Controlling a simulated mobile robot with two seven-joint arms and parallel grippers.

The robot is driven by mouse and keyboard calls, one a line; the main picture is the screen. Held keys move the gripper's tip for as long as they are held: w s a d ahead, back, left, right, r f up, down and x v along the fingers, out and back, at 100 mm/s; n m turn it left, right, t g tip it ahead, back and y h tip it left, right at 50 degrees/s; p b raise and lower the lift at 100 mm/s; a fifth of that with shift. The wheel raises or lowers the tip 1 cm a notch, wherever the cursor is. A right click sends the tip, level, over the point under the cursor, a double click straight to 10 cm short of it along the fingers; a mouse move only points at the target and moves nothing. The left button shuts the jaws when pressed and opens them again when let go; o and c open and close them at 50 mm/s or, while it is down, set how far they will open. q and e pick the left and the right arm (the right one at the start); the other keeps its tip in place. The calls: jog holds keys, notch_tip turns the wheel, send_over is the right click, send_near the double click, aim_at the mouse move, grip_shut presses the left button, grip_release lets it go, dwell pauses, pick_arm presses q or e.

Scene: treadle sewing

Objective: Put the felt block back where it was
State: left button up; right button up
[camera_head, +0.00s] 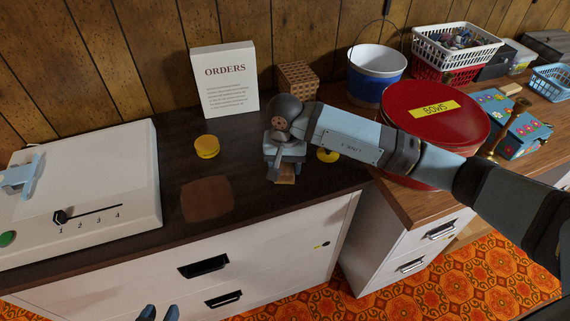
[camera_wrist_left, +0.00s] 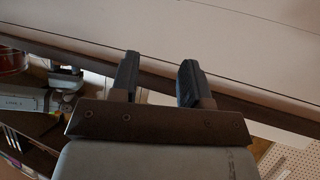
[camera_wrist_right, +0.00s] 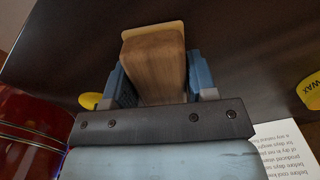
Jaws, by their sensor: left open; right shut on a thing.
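My right gripper (camera_head: 284,165) is shut on a brown wooden block with a thin pale yellow layer along its far end, which I take as the felt block. The block (camera_wrist_right: 155,65) fills the space between the fingers in the right wrist view. In the head view only a small part of the block (camera_head: 285,179) shows below the gripper, over the dark counter; I cannot tell whether it touches the counter. My left gripper (camera_head: 159,313) is open and empty at the bottom edge, in front of the drawers; its parted fingers also show in the left wrist view (camera_wrist_left: 158,80).
A lighter brown patch (camera_head: 207,199) marks the dark countertop. A yellow wax tin (camera_head: 207,146) stands behind it, and another yellow disc (camera_head: 327,155) lies right of my right gripper.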

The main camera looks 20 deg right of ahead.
jog(key=o, duration=0.8)
jog(key=shift+f, duration=0.15)
jog(key=shift+o, duration=0.5)
